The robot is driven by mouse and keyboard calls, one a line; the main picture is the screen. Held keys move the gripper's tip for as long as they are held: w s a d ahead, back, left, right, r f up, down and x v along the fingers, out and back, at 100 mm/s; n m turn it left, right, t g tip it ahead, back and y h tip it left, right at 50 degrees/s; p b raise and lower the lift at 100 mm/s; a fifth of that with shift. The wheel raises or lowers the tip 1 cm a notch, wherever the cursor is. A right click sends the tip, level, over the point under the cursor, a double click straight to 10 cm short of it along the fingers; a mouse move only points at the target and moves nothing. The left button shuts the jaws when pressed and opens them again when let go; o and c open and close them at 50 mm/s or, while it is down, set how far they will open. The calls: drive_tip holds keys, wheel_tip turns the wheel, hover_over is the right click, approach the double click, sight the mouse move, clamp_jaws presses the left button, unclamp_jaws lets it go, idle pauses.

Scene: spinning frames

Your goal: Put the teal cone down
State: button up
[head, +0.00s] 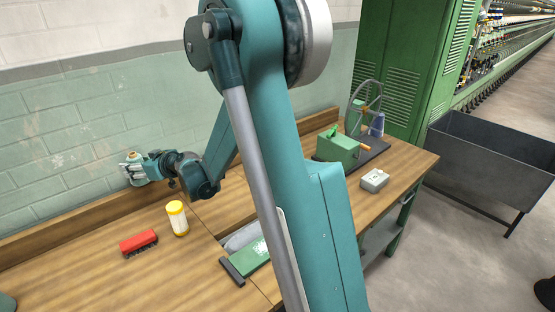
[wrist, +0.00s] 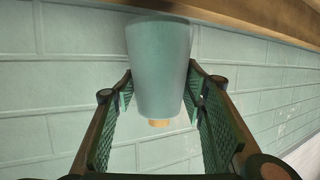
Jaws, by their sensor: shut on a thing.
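The teal cone (wrist: 158,65) is between the two fingers of my gripper (wrist: 160,95) in the wrist view. My gripper is shut on it. Its wide end is toward the top of that view, and a small tan end shows at its narrow end. In the head view my gripper (head: 134,168) is at the left, in front of the tiled wall, above the back of the wooden bench (head: 85,262). The cone is small there and partly covered by the fingers.
A green winder (head: 338,150), a purple cone (head: 377,124) and a grey box (head: 375,180) are further right.

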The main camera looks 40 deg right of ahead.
drive_tip(key=s+d+f+m+t+h+b, duration=0.15)
drive_tip(key=d+m+h, duration=0.3)
drive_tip(key=d, duration=2.75)
drive_tip(key=s+d+m+h, duration=0.1)
drive_tip(key=s+d, duration=0.4)
drive_tip(key=d, duration=0.8)
drive_tip(key=s+d+f+m+h+b, duration=0.1)
drive_tip(key=s+d+h, duration=0.3)
drive_tip(key=d, duration=0.9)
drive_tip(key=shift+s+d+m+g, duration=0.25)
drive_tip(key=shift+s+m+g, duration=0.1)
drive_tip(key=shift+s+m, duration=0.3)
drive_tip(key=shift+w+f+b, duration=0.1)
drive_tip(key=shift+f+b, duration=0.05)
drive_tip(key=shift+b, duration=0.15)
wheel_tip(320, 180, down, 6)
drive_tip(key=b, duration=0.1)
drive_tip(key=shift+f+b, duration=0.7)
drive_tip(key=shift+f, duration=1.2)
drive_tip(key=shift+f, duration=0.1)
